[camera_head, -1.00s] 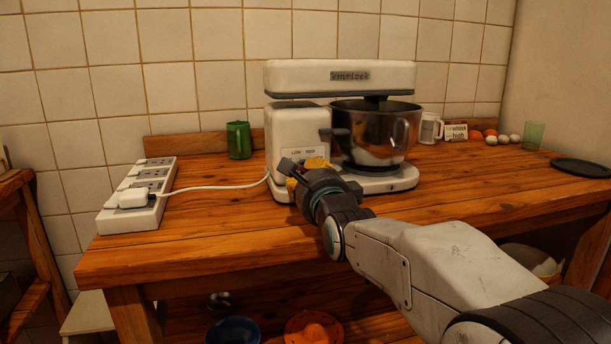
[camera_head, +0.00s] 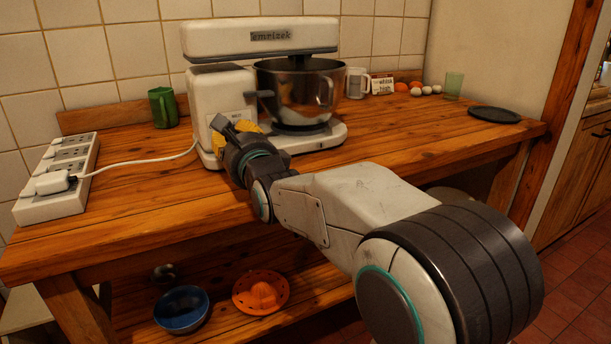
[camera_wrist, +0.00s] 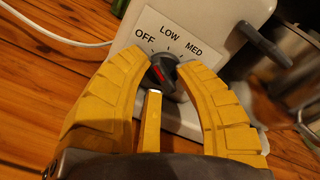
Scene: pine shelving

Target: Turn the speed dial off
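The speed dial (camera_wrist: 162,70) is a dark knob with a red mark on the panel of a white stand mixer (camera_head: 215,100). In the wrist view, its labels OFF, LOW and MED show above it. The red mark slants up to the left, roughly toward OFF; I cannot tell its exact setting. My gripper (camera_wrist: 163,62) has its yellow fingertips on either side of the dial, seemingly touching it. In the head view my gripper (camera_head: 238,128) is at the mixer's front, hiding the dial.
A power strip (camera_head: 62,165) with a plugged white cord lies at the left. A green mug (camera_head: 162,107) stands behind. A metal bowl (camera_head: 300,92) sits in the mixer. A dark plate (camera_head: 494,115) lies at the right.

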